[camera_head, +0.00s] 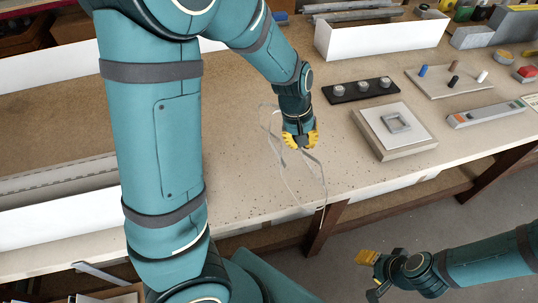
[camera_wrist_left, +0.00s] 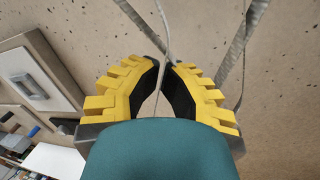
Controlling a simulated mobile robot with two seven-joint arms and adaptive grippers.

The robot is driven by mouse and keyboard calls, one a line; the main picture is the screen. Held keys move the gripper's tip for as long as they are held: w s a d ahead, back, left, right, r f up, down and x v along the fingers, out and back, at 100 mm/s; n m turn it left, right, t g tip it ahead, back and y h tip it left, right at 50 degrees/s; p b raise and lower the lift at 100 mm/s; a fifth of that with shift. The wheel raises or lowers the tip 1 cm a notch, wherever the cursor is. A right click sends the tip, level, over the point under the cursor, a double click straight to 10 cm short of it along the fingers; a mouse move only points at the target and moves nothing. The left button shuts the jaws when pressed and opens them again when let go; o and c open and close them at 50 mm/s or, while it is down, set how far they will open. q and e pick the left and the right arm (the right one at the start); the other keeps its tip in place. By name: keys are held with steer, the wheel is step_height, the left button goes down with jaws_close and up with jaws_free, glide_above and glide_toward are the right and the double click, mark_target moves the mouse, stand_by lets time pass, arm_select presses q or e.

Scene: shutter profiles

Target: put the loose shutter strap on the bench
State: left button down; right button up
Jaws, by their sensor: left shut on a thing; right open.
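The loose shutter strap is a thin grey band in loose loops (camera_head: 323,182) over the front part of the bench (camera_head: 235,165). Its lower loop reaches the bench's front edge. In the left wrist view its grey strands (camera_wrist_left: 236,48) run past the fingers, and one thin strand passes between the tips. My left gripper (camera_head: 300,146) is shut on the strap, low over the bench top; its yellow fingers (camera_wrist_left: 168,66) also show in the wrist view. I cannot tell how much of the strap touches the bench. My right gripper (camera_head: 371,273) is open and empty, over the floor in front of the bench.
A white box (camera_head: 368,40) stands behind. Long white profiles (camera_head: 60,215) lie at left.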

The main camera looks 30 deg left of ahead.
mark_target(288, 150)
arm_select(q)
steer(key=w+a+r+n+t+y+b, duration=0.1)
steer(key=a+r+n+y, duration=0.15)
steer(key=a+n, duration=0.45)
steer(key=f+b, duration=0.1)
steer(key=f, duration=0.2)
steer(key=d+f+n+b, duration=0.1)
steer(key=f, duration=0.1)
steer(key=d+f+n+h+b, duration=0.1)
steer(key=f, duration=0.2)
steer(key=shift+w+f, duration=0.2)
steer(key=shift+f, duration=0.1)
steer(key=shift+f, duration=0.1)
steer(key=c, duration=1.1)
jaws_free()
steer(key=shift+r, duration=0.55)
steer(key=p+v, duration=0.3)
steer(key=v, duration=0.8)
steer(key=shift+s+p, duration=0.1)
steer(key=shift+p, duration=0.25)
